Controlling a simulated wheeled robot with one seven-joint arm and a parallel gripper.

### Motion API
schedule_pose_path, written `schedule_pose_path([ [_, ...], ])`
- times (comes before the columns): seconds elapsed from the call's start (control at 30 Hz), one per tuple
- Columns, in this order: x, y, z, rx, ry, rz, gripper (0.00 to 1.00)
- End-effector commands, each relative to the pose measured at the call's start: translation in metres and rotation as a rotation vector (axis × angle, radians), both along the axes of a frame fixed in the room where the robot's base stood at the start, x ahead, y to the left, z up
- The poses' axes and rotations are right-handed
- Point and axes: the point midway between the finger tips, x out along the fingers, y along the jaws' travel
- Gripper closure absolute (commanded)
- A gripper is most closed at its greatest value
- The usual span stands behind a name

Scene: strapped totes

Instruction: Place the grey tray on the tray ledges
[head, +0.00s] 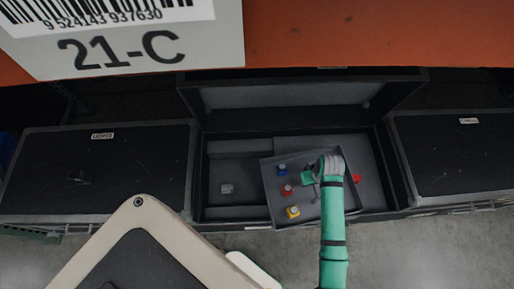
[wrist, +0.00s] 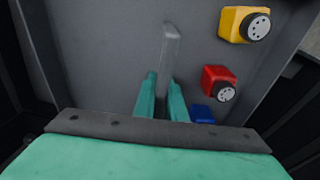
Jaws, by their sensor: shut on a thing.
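The grey tray (head: 308,204) is over the right part of an open black tote (head: 198,180) in the head view, turned slightly against its walls. It carries a blue piece (head: 282,170), a red piece (head: 287,190) and a yellow piece (head: 293,212). My gripper (head: 309,178) reaches into the tray. In the wrist view the fingers (wrist: 161,95) are shut on an upright grey handle (wrist: 171,45) rising from the tray floor (wrist: 100,60). I cannot clearly make out the tray ledges; the tray hides part of the tote. Whether the tray touches the tote is unclear.
The tote's lid (head: 290,95) stands open behind. A small grey piece (head: 227,188) lies in the tote's left part, and a red piece (head: 357,178) shows right of the tray. Closed totes flank it on the left (head: 130,165) and right (head: 450,150). An orange beam (head: 380,35) crosses above.

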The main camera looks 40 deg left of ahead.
Motion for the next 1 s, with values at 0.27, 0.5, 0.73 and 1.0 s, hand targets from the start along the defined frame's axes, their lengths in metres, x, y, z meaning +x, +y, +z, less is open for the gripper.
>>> schedule_pose_path([
  [0.27, -0.019, 0.043, -0.005, 0.004, 0.001, 0.343, 1.0],
  [0.5, -0.038, 0.078, -0.009, 0.004, 0.002, 0.644, 1.0],
  [0.73, -0.059, 0.111, -0.013, 0.003, 0.004, 0.941, 1.0],
  [1.0, -0.082, 0.14, -0.015, 0.003, 0.005, 1.25, 1.0],
])
